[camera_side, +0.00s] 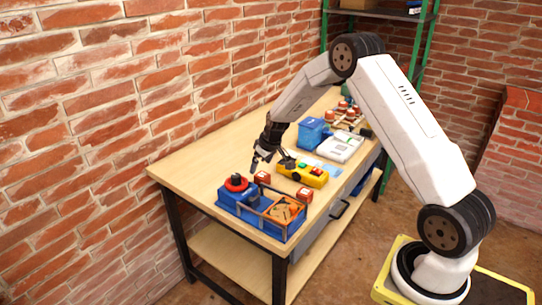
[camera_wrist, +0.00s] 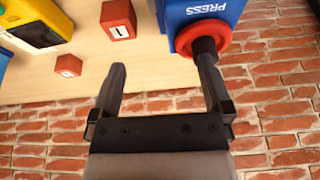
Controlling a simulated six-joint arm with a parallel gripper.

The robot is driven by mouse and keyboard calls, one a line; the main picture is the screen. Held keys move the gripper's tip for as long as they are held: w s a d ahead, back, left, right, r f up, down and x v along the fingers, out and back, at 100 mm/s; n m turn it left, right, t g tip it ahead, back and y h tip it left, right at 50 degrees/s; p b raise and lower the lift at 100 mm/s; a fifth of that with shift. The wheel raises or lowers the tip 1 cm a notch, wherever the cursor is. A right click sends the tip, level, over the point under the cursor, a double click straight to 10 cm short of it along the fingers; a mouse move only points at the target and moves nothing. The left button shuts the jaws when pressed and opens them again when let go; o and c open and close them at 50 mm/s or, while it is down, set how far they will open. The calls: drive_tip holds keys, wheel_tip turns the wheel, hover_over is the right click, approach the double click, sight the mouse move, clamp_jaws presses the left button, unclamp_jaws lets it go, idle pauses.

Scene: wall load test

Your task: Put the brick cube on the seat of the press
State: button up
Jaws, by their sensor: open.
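Two small red cubes show in the side view: one red cube (camera_side: 262,177) beside the blue press unit, the other red cube (camera_side: 305,195) near the table's front edge. The wrist view shows a larger-looking marked cube (camera_wrist: 118,20) and a smaller-looking one (camera_wrist: 68,66). The press (camera_side: 237,183) has a blue body and a red ring around a dark post; its label reads PRESS in the wrist view (camera_wrist: 207,10). I cannot tell where its seat is. My gripper (camera_side: 262,161) is open and empty above the table, its fingers apart in the wrist view (camera_wrist: 161,65).
A framed orange section (camera_side: 283,210) adjoins the press. A yellow device (camera_side: 303,173) lies behind the cubes. A blue box (camera_side: 313,133) and a white pack (camera_side: 341,146) stand farther back. The brick wall (camera_side: 130,90) borders the table's left side. Bare tabletop (camera_side: 190,163) lies along it.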

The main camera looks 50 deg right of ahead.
hover_over(263, 175)
drive_tip(key=s, duration=0.2)
wheel_tip(263, 175, down, 4)
drive_tip(key=shift+s+f+t, duration=0.1)
drive_tip(key=shift+t, duration=0.2)
drive_tip(key=shift+x, duration=1.3)
drive_tip(key=shift+x, duration=2.55)
drive_tip(key=shift+s, duration=0.15)
clamp_jaws()
